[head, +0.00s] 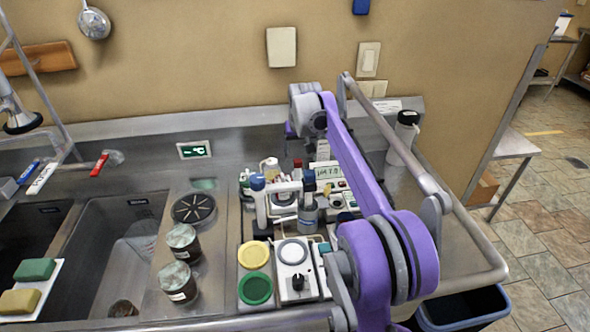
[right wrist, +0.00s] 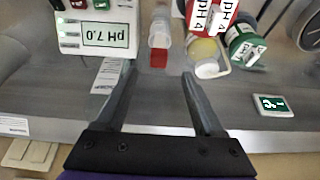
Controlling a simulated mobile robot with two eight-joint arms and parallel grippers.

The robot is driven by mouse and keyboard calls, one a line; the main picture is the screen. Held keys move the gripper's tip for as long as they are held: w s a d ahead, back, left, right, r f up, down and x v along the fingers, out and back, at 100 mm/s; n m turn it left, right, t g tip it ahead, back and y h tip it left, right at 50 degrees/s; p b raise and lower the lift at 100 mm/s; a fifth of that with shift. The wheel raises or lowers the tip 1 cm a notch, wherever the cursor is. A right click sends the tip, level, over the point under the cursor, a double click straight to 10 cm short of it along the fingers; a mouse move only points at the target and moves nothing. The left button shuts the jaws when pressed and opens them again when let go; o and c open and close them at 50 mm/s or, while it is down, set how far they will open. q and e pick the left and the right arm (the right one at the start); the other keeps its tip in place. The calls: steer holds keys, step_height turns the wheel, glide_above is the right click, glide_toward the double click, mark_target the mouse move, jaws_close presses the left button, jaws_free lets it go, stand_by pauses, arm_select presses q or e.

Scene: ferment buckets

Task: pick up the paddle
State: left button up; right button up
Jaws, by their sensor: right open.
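I cannot make out a paddle for certain in either view. In the head view my right arm reaches across the counter to the back, and its purple links hide part of the bench. In the right wrist view my right gripper (right wrist: 158,82) is open, with its two dark fingers apart and nothing between them. Beyond the fingertips lie a red-capped tube (right wrist: 159,50) and a pH meter (right wrist: 95,30) reading 7.0. My left gripper is not in view.
Two dark jars (head: 180,262) stand right of the sink basin (head: 122,262). A white stirrer unit (head: 293,268) sits by yellow (head: 254,254) and green (head: 256,289) lids. A white cylinder (head: 404,135) stands back right. Bare steel lies along the back.

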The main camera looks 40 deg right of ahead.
mark_target(298, 161)
steer(key=x, duration=0.7)
steer(key=shift+s+d+f, duration=0.1)
steer(key=shift+f, duration=0.05)
jaws_close()
